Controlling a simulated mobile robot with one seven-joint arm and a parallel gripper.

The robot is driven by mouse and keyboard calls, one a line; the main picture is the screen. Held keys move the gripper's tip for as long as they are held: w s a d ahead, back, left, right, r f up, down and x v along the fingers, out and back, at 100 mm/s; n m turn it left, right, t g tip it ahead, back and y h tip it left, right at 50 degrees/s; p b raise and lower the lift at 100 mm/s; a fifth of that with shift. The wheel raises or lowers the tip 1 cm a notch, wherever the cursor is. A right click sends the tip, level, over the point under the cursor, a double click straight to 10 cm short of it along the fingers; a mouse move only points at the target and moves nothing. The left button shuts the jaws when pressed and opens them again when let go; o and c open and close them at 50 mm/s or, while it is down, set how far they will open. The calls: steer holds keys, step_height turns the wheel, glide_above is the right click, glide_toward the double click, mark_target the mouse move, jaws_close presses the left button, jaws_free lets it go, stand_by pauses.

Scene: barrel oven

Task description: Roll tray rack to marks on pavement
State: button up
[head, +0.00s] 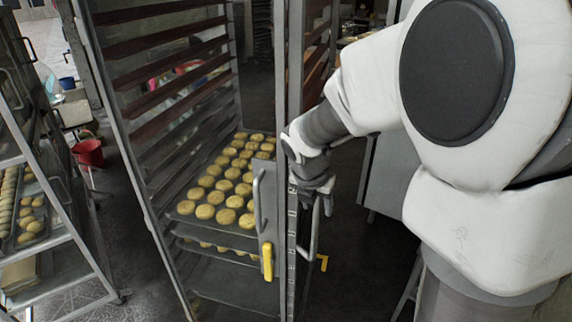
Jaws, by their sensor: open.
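The tall metal tray rack (293,90) stands upright in the middle of the head view. It holds trays of round yellow buns (232,190) on its lower rails, and its upper rails are empty. A grey handle and a yellow-gripped lever (267,262) are on its front right side. My gripper (318,204) is open beside the rack's right post, at the top of a metal bar handle (315,232). I cannot tell whether the fingers are around this bar. Other marks are not visible.
Another rack (75,235) with trays of dough stands close on the left. A red bucket (88,153) is on the floor behind it. A grey cabinet (385,175) stands behind my arm. Dark floor shows between the two racks and right of the middle rack.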

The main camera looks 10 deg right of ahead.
steer(key=shift+f, duration=0.2)
jaws_close()
stand_by(1.4)
